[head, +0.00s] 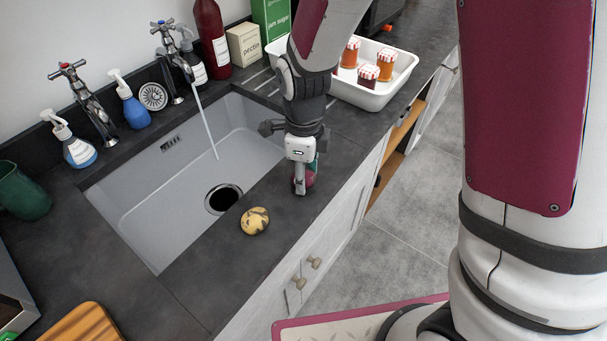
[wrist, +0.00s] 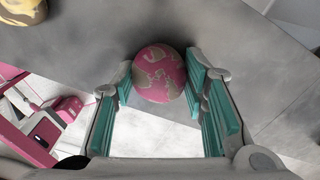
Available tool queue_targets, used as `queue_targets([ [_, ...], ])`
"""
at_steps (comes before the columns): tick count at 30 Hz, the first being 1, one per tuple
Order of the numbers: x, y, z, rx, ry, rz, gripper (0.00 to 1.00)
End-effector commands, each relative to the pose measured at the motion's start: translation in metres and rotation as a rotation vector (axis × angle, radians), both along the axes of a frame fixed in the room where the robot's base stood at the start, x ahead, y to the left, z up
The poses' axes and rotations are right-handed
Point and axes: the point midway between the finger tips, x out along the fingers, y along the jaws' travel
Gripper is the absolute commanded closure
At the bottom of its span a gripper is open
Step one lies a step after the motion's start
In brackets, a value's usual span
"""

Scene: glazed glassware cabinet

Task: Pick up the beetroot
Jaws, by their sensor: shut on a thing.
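The beetroot (wrist: 160,73) is a round pink thing with greyish-beige patches, on the dark counter along the sink's front edge. In the wrist view it sits between the teal pads of my gripper (wrist: 158,82), near the fingertips. In the head view my gripper (head: 303,188) points down at the counter strip, and only a small reddish part of the beetroot (head: 310,179) shows beside the fingers. My gripper is shut on the beetroot. I cannot tell whether the beetroot touches the counter.
A yellow, dark-patched round thing (head: 255,221) lies on the counter left of my gripper. The sink (head: 150,203) with running water is behind it. A white tray (head: 385,94) with several jars stands at the back right. A wooden board (head: 80,325) lies front left.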

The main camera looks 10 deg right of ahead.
Motion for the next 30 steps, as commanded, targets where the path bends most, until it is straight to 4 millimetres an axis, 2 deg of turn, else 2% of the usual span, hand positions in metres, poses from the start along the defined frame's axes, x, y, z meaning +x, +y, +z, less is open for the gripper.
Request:
queue_targets([
  [5,0.001,0.000,0.010,0.001,-0.004,0.000,0.89],
  [11,0.001,0.001,0.035,0.002,-0.006,0.001,0.89],
  [21,-0.074,-0.004,0.043,0.001,0.000,0.003,0.89],
  [30,-0.130,-0.008,0.048,0.001,0.000,0.003,0.89],
])
